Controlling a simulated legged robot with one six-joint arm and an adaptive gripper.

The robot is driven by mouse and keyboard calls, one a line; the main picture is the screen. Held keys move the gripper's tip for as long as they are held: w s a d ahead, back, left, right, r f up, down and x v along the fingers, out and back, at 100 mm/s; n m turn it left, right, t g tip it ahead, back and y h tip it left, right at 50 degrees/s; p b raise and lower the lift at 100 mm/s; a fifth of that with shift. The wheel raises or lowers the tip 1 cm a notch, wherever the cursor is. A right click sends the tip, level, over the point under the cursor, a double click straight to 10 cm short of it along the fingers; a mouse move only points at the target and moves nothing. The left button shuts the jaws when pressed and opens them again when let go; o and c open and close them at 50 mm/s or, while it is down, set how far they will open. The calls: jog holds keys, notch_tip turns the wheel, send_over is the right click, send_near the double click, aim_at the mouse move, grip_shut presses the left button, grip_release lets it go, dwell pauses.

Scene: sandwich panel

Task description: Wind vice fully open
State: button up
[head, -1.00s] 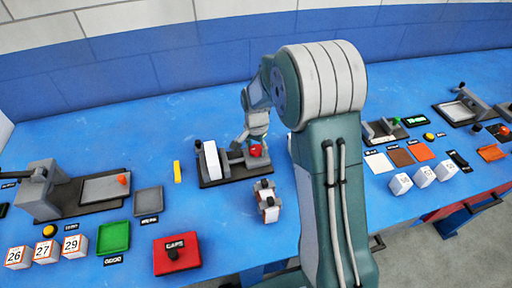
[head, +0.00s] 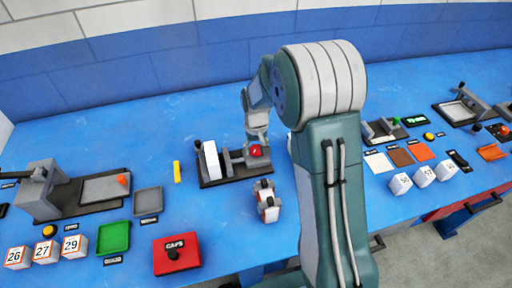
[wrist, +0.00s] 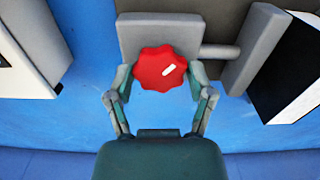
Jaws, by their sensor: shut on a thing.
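The vice (head: 223,172) stands on a dark base on the blue bench, in the middle of the head view. Its red knob (head: 255,150) sits at the right end of the vice; in the wrist view the lobed red knob (wrist: 160,68) carries a white mark pointing to the upper right. My gripper (head: 257,143) comes down onto the knob from above. In the wrist view my gripper (wrist: 161,78) has a finger on each side of the knob and is shut on it. A grey screw rod (wrist: 220,51) runs from the knob's block to a grey jaw (wrist: 254,48).
A white block (head: 211,160) stands at the vice's left. A small red, white and dark item (head: 266,202) stands in front of the vice. A yellow piece (head: 177,171) lies to the left. A red CAPS box (head: 177,254) is at the front edge.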

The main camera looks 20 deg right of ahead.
aim_at(255, 148)
jog(key=n, duration=0.4)
jog(key=shift+f+n, duration=0.1)
jog(key=shift+n, duration=1.9)
jog(key=o, duration=1.1)
jog(key=shift+w, duration=0.1)
jog(key=shift+a, duration=0.1)
notch_tip(255, 148, up, 12)
